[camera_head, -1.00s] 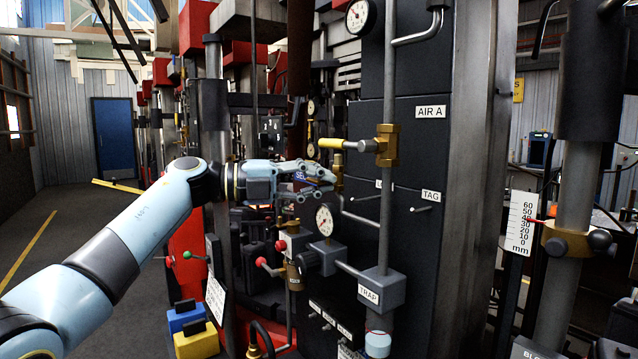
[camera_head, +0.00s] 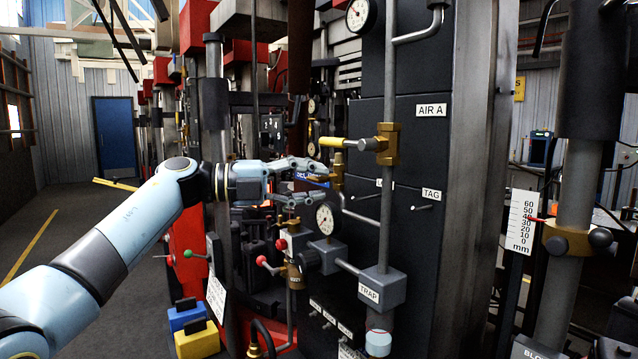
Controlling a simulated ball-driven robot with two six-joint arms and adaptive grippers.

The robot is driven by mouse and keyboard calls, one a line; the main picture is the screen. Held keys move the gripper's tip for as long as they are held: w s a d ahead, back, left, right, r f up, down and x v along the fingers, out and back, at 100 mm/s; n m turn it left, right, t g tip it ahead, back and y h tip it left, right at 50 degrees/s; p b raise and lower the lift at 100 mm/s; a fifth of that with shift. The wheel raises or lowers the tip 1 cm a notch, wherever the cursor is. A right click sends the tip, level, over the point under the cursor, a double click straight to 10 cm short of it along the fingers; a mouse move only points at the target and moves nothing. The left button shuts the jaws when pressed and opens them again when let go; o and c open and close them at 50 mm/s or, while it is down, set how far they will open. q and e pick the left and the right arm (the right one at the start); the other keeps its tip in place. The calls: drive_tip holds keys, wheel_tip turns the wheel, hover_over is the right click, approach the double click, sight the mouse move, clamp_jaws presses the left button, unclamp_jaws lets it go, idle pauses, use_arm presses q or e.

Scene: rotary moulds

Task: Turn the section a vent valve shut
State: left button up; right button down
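My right gripper is out of view.
A gauge (camera_head: 325,218), a grey block with a black knob (camera_head: 309,260) and a red-knobbed lever (camera_head: 262,261) sit below the gripper. The grey TRAP box (camera_head: 381,288) is lower right. A dark panel (camera_head: 420,235) stands behind the pipe.

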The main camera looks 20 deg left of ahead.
use_arm(q)
drive_tip(key=v, duration=1)
drive_tip(key=shift+a, duration=0.35)
drive_tip(key=shift+s, duration=0.1)
drive_tip(key=s+f+n+t+y+b, duration=0.25)
drive_tip(key=s+f+n+b, duration=0.35)
drive_tip(key=f, duration=1.2)
drive_tip(key=s+f+n+t+y+b, duration=0.1)
drive_tip(key=s+f+n+y, duration=0.5)
drive_tip(key=f, duration=1.2)
drive_tip(key=s+f+n+t+y+b, duration=0.1)
drive_tip(key=s+f+n+t+b, duration=0.2)
drive_tip(key=f+n, duration=1.05)
drive_tip(key=s+a+f+n+g+y+b, duration=0.1)
drive_tip(key=s+f+g+y+b, duration=0.15)
drive_tip(key=s+f, duration=0.9)
drive_tip(key=s+a+f+n+g+y+b, duration=0.1)
drive_tip(key=s+f+g+y, duration=0.25)
drive_tip(key=s+f, duration=0.75)
drive_tip(key=s+f+n+g, duration=0.1)
drive_tip(key=s+f+g, duration=0.3)
drive_tip(key=s, duration=0.5)
drive_tip(key=s+f+n+g, duration=0.2)
drive_tip(key=s+f+g, duration=0.2)
drive_tip(key=s+f, duration=0.3)
drive_tip(key=s, duration=0.2)
drive_tip(key=shift+s+d, duration=0.15)
drive_tip(key=shift+s, duration=0.2)
